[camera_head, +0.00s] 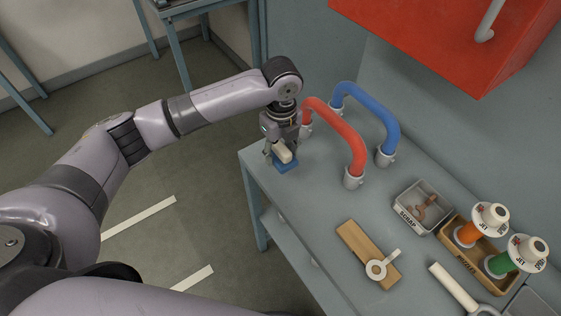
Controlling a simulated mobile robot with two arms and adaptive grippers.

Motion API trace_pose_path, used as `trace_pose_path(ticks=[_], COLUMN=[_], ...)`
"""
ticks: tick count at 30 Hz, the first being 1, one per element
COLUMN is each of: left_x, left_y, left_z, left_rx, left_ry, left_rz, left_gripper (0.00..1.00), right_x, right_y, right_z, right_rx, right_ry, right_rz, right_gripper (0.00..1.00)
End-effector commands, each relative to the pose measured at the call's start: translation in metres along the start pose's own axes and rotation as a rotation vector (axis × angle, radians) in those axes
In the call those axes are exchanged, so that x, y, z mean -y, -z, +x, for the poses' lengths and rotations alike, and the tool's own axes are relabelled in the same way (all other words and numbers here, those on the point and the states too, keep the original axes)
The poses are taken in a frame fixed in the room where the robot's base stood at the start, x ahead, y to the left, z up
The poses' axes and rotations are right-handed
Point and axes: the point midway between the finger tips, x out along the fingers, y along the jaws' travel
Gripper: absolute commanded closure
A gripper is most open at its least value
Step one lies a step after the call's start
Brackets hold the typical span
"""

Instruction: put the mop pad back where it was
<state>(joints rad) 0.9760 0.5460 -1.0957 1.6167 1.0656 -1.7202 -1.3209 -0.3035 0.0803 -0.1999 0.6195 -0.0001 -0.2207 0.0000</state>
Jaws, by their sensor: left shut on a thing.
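My left gripper (279,150) reaches down over the far left corner of the grey bench (310,205). It is shut on a small cream-coloured block with a blue lower part, which I take to be the mop pad (286,167). The blue part is at the bench top; I cannot tell whether it touches or hovers just above. The fingers hide part of the pad. My right gripper is not in view.
A red hose (340,132) and a blue hose (372,110) arch beside the left gripper. Further right are a scrap bin (408,222), a wooden board (358,243) with a white ring tool (376,269), and a wooden tray (462,262) with labelled canisters. A red box (450,35) overhangs the back.

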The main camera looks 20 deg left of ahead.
Motion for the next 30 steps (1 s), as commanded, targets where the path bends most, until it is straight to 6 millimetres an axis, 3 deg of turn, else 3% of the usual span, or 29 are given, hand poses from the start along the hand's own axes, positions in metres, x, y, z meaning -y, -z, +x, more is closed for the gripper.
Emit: trace_pose_path(ticks=[14, 26, 27, 30], left_x=[0.0, 0.001, 0.001, 0.001], left_y=[0.001, 0.001, 0.001, 0.001], left_z=[0.054, 0.06, 0.06, 0.059], left_rx=[-0.001, -0.001, -0.001, -0.001], left_ry=[0.0, 0.001, 0.001, 0.001], left_rz=[0.0, -0.001, -0.001, -0.001], left_gripper=[0.77, 0.77, 0.53, 0.47], right_x=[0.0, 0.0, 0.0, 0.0], right_y=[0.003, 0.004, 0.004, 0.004], right_z=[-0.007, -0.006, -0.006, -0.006], right_rx=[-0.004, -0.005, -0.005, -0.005], right_ry=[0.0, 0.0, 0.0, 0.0], right_rz=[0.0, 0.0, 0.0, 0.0], right_gripper=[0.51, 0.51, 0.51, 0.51])
